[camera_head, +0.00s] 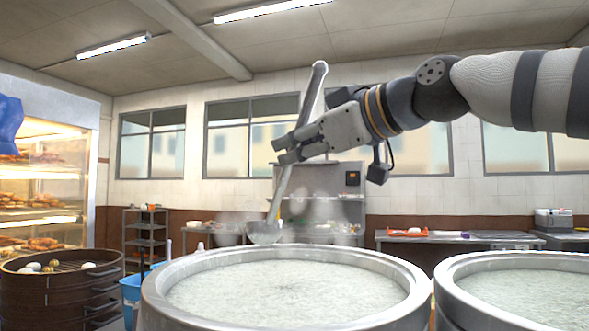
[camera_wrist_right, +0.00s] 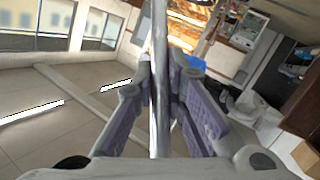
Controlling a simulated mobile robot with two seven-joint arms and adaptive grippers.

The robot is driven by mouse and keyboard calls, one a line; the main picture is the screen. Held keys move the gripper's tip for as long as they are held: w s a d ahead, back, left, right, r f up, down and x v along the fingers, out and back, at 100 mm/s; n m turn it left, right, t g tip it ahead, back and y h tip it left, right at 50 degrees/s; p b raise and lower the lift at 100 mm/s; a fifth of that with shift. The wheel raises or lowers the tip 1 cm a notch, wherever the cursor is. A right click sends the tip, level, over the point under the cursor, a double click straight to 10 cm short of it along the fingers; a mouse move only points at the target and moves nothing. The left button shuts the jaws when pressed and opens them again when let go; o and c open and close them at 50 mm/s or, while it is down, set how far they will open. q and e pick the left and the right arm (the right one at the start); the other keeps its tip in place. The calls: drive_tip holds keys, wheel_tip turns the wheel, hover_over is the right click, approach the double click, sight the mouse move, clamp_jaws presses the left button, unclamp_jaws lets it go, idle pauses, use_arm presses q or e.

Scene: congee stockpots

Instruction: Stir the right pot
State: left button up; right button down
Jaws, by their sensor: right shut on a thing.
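Two large steel pots of pale congee stand in front of me in the head view: the left pot (camera_head: 160,290) near the middle and the right pot (camera_head: 450,268), cut off by the right edge. My right gripper (camera_head: 285,152) is shut on the handle of a steel ladle (camera_head: 284,190). The handle also runs between the fingers (camera_wrist_right: 160,100) in the right wrist view. The ladle hangs slightly tilted, its bowl (camera_head: 264,233) low, at the far rim of the left pot. I cannot tell whether the bowl touches the rim. My left gripper is not in view.
A round bamboo steamer (camera_head: 62,285) with buns stands at the left, before a lit food cabinet (camera_head: 45,170). A blue bin (camera_head: 130,288) is beside it. A back counter (camera_head: 460,238) holds trays.

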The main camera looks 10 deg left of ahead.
drive_tip(key=shift+r, duration=0.3)
